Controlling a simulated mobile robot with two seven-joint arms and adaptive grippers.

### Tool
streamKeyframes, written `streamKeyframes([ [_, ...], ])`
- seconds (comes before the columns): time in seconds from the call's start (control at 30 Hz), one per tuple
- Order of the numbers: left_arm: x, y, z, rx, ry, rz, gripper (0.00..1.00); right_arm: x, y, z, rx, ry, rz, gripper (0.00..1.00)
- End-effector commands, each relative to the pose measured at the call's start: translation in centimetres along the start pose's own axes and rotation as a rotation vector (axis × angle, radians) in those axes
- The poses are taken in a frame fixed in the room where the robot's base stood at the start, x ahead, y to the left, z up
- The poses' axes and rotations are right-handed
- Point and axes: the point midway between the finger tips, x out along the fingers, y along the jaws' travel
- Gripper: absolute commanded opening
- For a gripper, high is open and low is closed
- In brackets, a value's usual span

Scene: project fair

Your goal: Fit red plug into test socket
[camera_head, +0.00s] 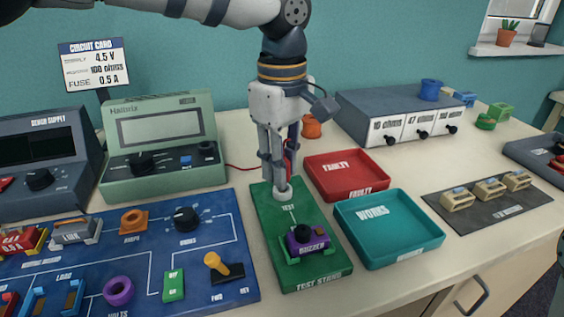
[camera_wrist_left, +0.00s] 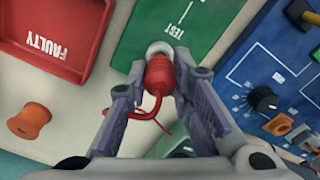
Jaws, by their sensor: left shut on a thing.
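The red plug (camera_wrist_left: 158,76) is between the fingers of my left gripper (camera_wrist_left: 157,92), which is shut on it. In the head view the left gripper (camera_head: 281,188) points down at the far end of the green test stand (camera_head: 270,216), and its fingers mostly hide the plug. The pale round test socket (camera_wrist_left: 159,48) shows at the plug's tip, beside the word TEST. The plug is lined up with the socket or very near it; I cannot tell how deep it sits. A red lead trails from the plug. My right gripper is out of view.
The red FAULTY tray (camera_head: 343,170) and teal WORKS tray (camera_head: 388,228) stand close right of the stand. A purple buzzer (camera_head: 306,240) sits on its near end. The blue circuit board (camera_head: 215,270) lies left, with the green meter (camera_head: 160,150) behind. An orange spool (camera_wrist_left: 29,121) is near.

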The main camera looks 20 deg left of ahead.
Motion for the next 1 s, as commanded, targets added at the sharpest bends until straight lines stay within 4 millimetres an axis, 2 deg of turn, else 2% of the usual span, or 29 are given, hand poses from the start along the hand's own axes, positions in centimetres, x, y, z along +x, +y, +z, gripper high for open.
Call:
streamKeyframes([
  [1.0, -0.03, 0.0, 0.02, 0.0, 0.0, 0.0, 0.0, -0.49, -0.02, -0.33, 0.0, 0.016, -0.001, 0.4],
])
